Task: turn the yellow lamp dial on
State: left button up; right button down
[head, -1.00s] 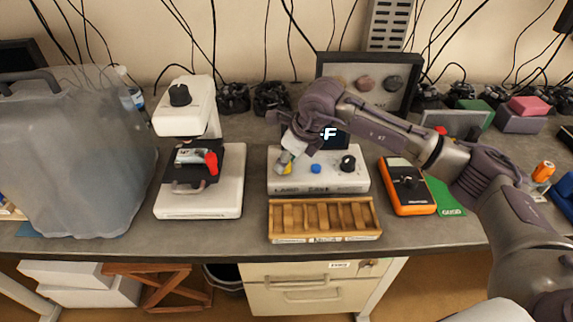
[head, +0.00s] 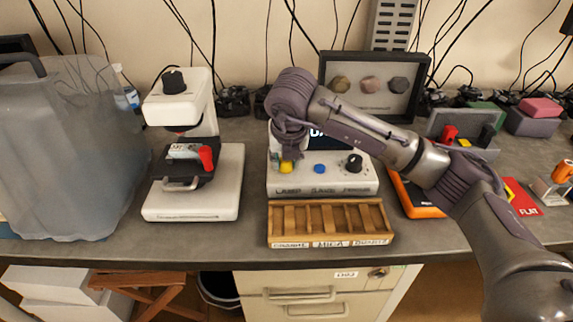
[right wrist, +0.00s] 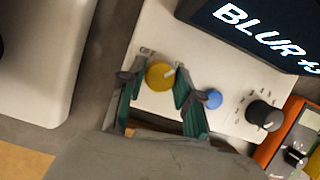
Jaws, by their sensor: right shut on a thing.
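The yellow lamp dial (head: 286,167) is at the left end of the white control box (head: 325,187), above the word LAMP. In the right wrist view the yellow dial (right wrist: 158,77) sits between the two fingers of my right gripper (right wrist: 157,86), which is shut on it. A pale mark on the dial points to the picture's upper right. In the head view my right gripper (head: 284,153) comes down over the dial, and its fingers are mostly hidden. The box's dark screen (right wrist: 262,32) reads BLUR. My left gripper is not in view.
A blue knob (head: 320,169) and a black knob (head: 354,163) sit right of the dial. A microscope (head: 189,190) stands left, a wooden sorting tray (head: 331,205) in front. An orange meter (head: 417,203) lies partly under my right arm.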

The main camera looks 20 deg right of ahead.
jog(key=shift+w+r+m+b, duration=0.1)
jog(key=shift+m+b, duration=0.2)
jog(key=shift+m, duration=0.2)
jog(key=shift+h, duration=0.3)
jog(key=c, duration=0.8)
grip_release()
jog(key=v, duration=1.2)
jog(key=shift+w, duration=0.1)
